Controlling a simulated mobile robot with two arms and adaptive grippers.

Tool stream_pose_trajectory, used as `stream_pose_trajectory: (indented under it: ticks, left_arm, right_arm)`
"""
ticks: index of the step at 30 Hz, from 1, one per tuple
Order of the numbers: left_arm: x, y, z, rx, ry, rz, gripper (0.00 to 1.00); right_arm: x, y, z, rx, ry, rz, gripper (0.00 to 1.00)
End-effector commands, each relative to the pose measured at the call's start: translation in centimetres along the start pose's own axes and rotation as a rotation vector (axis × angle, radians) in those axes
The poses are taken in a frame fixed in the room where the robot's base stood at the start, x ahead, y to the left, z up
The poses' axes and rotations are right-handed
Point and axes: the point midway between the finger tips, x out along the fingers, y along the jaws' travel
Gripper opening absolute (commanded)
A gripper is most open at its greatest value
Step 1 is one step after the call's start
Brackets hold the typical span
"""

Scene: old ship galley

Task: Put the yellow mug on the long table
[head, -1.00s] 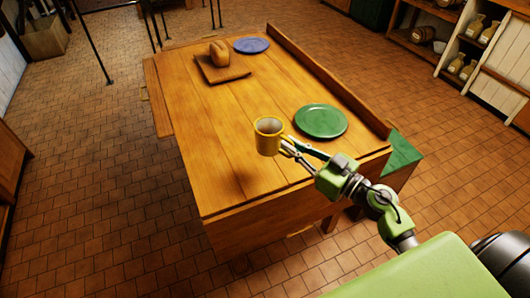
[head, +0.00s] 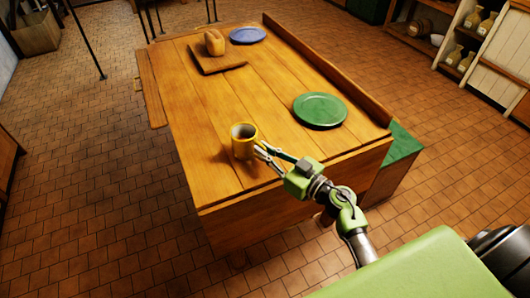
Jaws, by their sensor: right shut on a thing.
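The yellow mug (head: 243,145) is upright at the near part of the long wooden table (head: 195,110), with its opening facing up. My right gripper (head: 262,151) reaches in from the lower right and is shut on the mug's right side. My left gripper is not in view.
A green plate (head: 320,110) lies right of the mug. A bread loaf (head: 214,42) on a wooden board (head: 203,61) and a blue plate (head: 248,35) are at the far end. A raised board edges the right side. The tabletop's middle is clear.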

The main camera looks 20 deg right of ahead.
Motion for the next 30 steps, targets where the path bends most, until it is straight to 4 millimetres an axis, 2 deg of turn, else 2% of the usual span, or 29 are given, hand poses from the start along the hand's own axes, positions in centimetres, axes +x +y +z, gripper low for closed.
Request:
stream_pose_trajectory:
  ticks: [5,6,8,20,23,30]
  left_arm:
    - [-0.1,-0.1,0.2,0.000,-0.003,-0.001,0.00]
    - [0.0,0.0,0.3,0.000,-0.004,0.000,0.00]
    - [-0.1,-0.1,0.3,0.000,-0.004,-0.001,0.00]
    - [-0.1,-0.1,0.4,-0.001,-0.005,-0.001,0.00]
    - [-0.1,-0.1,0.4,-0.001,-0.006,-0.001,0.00]
    - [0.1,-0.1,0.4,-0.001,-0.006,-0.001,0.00]
  right_arm:
    - [0.0,0.0,-0.1,0.000,0.002,0.000,0.00]
    - [0.0,0.0,0.1,0.001,-0.001,0.000,0.11]
    - [0.0,0.0,0.1,0.001,-0.001,0.000,0.25]
    - [-0.2,0.0,-0.1,0.000,-0.002,0.000,0.25]
    - [-1.4,0.0,0.1,0.000,-0.004,0.000,0.25]
    - [-6.5,0.0,0.2,0.001,-0.006,-0.001,0.25]
